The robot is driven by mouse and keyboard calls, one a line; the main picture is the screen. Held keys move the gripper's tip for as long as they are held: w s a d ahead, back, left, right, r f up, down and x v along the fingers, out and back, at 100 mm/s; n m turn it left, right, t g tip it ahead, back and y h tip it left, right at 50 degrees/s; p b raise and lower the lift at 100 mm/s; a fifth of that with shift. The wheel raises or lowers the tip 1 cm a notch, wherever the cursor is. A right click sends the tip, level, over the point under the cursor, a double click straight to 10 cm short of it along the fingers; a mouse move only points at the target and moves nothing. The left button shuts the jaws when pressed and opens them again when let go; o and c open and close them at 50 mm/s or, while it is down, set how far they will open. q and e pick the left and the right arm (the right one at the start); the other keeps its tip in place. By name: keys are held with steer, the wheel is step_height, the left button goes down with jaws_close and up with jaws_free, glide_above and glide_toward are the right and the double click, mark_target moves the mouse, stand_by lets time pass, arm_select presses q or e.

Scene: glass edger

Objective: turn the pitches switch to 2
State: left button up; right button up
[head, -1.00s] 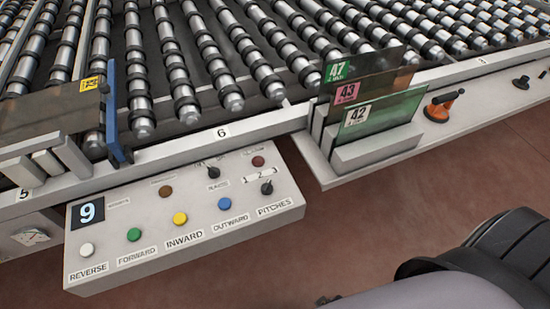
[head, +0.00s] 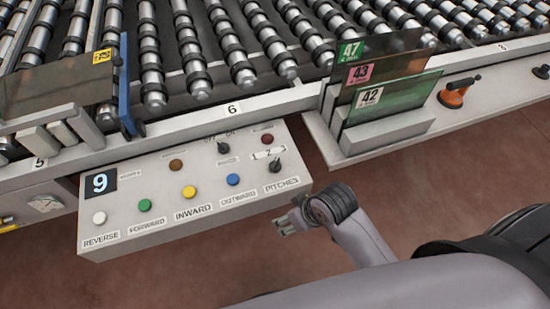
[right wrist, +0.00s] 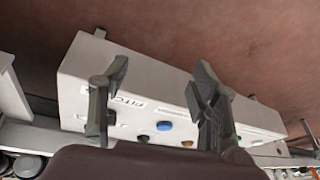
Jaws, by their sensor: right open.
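The pitches switch (head: 275,167) is a small black knob at the right end of the control box (head: 150,238), above the PITCHES label. A white number strip (head: 268,153) lies just above it. The knob's pointer is too small to read surely. My right gripper (head: 288,222) is open and empty, just off the box's front right corner, below the switch and apart from it. In the right wrist view its two fingers (right wrist: 158,95) stand apart before the box, with part of the PITCHES label between them. My left gripper is not in view.
Blue (head: 233,180), yellow (head: 189,191), green and white buttons line the box left of the switch. Another black knob (head: 223,147) and a red button (head: 267,139) sit behind it. Glass sheets (head: 385,105) stand in a rack at right. Rollers lie beyond.

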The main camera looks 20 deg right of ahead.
steer(key=w+a+r+n+y, duration=0.2)
steer(key=w+a+r+n, duration=0.15)
steer(key=w+a, duration=0.35)
step_height(320, 180, up, 14)
steer(key=n+g+h, duration=0.2)
steer(key=g+h, duration=0.2)
glide_above(275, 163)
arm_select(q)
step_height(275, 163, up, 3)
steer(key=p, duration=0.2)
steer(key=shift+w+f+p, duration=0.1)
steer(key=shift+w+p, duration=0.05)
steer(key=shift+p, duration=0.25)
arm_select(e)
step_height(275, 163, down, 17)
steer(key=shift+w+f, duration=0.1)
steer(key=shift+f, duration=0.1)
steer(key=shift+c, duration=0.2)
steer(key=c, duration=1.1)
